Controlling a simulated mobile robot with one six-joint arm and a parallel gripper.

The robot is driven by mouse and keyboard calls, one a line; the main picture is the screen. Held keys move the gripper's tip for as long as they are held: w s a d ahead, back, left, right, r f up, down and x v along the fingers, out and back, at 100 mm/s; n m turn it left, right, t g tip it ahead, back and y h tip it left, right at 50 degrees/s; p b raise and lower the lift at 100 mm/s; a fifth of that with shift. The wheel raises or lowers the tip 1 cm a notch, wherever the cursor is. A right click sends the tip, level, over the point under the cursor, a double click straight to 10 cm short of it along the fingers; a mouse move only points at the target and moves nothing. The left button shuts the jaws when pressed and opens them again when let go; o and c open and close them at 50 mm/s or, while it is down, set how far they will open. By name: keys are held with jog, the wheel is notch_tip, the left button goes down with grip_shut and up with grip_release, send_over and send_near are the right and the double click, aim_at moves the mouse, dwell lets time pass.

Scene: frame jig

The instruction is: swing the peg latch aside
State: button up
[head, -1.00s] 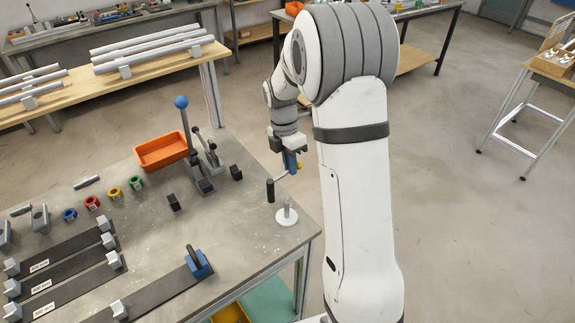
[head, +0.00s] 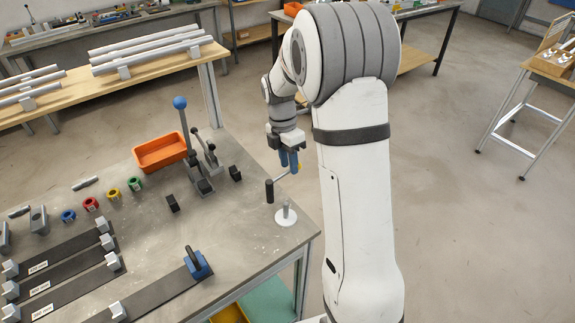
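My gripper (head: 288,164), with two blue fingers, points down near the right edge of the workbench. The fingers show side by side with a small gap, and I see nothing held between them.
The workbench (head: 235,240) has bare room around the white base. Left of it are black blocks (head: 172,203), a lever clamp with a blue ball (head: 180,103) and an orange bin (head: 160,152). A blue block (head: 201,266) sits on a dark strip in front.

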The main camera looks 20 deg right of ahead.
notch_tip(320, 180, up, 7)
jog(key=w, duration=0.1)
jog(key=shift+a+f, duration=0.2)
jog(key=shift+a, duration=0.05)
dwell(0.3)
